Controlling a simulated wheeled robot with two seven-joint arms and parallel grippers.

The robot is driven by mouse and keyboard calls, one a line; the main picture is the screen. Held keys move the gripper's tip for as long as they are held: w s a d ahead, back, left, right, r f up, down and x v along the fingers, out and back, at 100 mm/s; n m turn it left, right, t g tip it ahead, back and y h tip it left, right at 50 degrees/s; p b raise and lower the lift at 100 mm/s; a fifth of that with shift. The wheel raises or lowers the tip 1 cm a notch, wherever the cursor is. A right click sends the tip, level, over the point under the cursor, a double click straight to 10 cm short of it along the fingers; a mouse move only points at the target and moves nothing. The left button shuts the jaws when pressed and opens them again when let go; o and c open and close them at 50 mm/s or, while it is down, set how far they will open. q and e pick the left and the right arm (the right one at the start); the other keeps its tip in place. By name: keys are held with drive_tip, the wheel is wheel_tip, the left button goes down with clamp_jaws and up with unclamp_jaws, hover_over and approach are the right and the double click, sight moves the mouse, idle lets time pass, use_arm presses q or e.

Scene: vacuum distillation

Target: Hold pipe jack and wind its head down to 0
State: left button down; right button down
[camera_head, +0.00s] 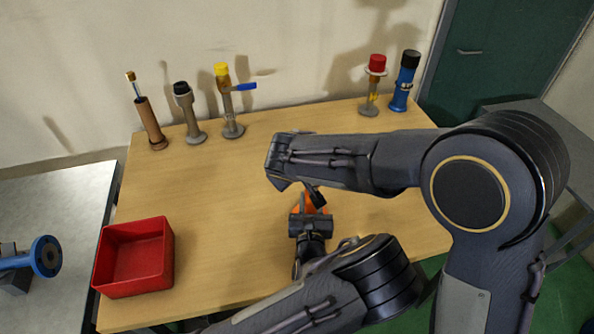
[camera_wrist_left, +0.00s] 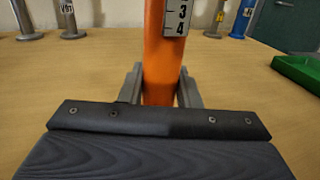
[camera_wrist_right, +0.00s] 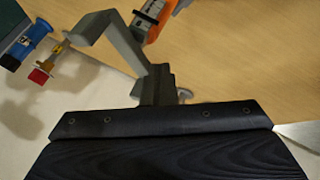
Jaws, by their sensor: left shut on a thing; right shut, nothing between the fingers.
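The pipe jack is an orange post (camera_wrist_left: 160,50) with a white scale (camera_wrist_left: 174,18) showing 3 and 4; the rest of the scale is out of frame. My left gripper (camera_wrist_left: 161,90) is shut on the orange post, which stands upright between its fingers. In the head view only a little orange (camera_head: 303,203) shows past my left gripper (camera_head: 308,214). A grey angled bracket, seemingly the jack's head (camera_wrist_right: 118,40), shows in the right wrist view. My right gripper (camera_wrist_right: 158,82) is shut and empty, close against this bracket; contact is unclear. My right arm covers much of the jack from above.
A red bin (camera_head: 133,222) stands at the table's left. Several valve and pipe pieces line the back edge, including a yellow-topped one (camera_head: 228,100) and a blue one (camera_head: 404,82). A green tray (camera_wrist_left: 300,72) lies right of the jack. The wooden table (camera_head: 215,180) is clear left of the jack.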

drive_tip(key=shift+w+m, duration=0.3)
drive_tip(key=shift+w, duration=0.1)
drive_tip(key=shift+w+a, duration=0.1)
drive_tip(key=shift+w, duration=0.15)
idle(0.5)
